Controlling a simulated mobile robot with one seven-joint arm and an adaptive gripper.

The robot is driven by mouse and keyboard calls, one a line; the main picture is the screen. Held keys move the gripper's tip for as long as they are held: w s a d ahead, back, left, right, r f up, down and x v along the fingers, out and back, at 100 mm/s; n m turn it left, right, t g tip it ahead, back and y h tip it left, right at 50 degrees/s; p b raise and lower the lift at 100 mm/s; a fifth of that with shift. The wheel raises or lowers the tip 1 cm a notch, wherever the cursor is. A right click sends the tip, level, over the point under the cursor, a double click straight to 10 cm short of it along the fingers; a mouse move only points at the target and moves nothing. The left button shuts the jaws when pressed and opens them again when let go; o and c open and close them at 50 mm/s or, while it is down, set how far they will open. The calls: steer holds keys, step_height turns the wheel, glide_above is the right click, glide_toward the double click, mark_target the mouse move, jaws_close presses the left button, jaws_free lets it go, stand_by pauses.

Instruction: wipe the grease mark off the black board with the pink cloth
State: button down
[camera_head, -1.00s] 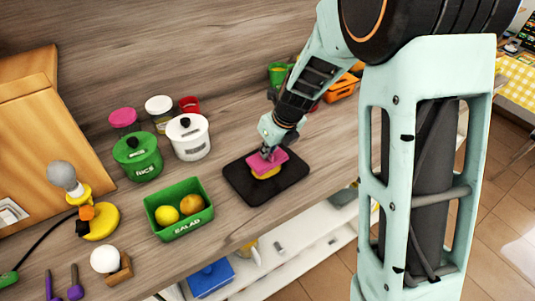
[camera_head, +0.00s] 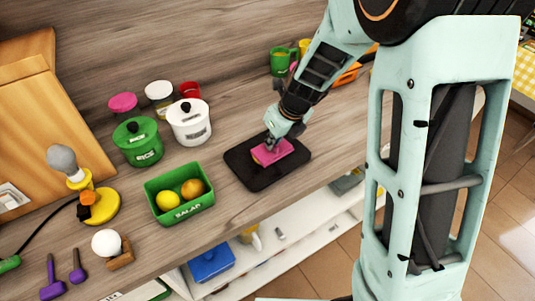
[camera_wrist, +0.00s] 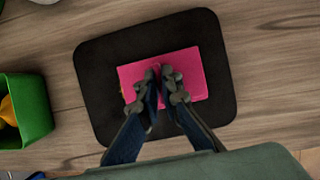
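The black board (camera_head: 245,171) lies flat on the wooden counter; it also shows in the wrist view (camera_wrist: 105,105). The pink cloth (camera_head: 264,155) lies on the middle of the board and appears as a flat rectangle in the wrist view (camera_wrist: 196,62). My gripper (camera_head: 271,145) points down at the cloth, and its fingertips (camera_wrist: 164,84) are close together on it, pinching it. No grease mark shows on the bare part of the board; anything under the cloth is hidden.
A green salad box (camera_head: 180,210) with fruit stands left of the board. A green pot (camera_head: 138,144) and a white pot (camera_head: 189,122) stand behind it. The counter's front edge is close, with white shelves (camera_head: 285,252) below. Green mugs (camera_head: 281,62) stand at the back.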

steer(key=shift+s+d, duration=0.5)
steer(key=shift+s, duration=0.05)
steer(key=shift+w+a+r+p, duration=0.1)
steer(key=shift+w+a+p, duration=0.6)
steer(key=shift+p, duration=0.15)
steer(key=shift+w+a+f, duration=0.2)
steer(key=shift+w+a, duration=0.15)
steer(key=shift+w, duration=0.15)
steer(key=shift+s+d, duration=1.05)
steer(key=shift+s, duration=0.25)
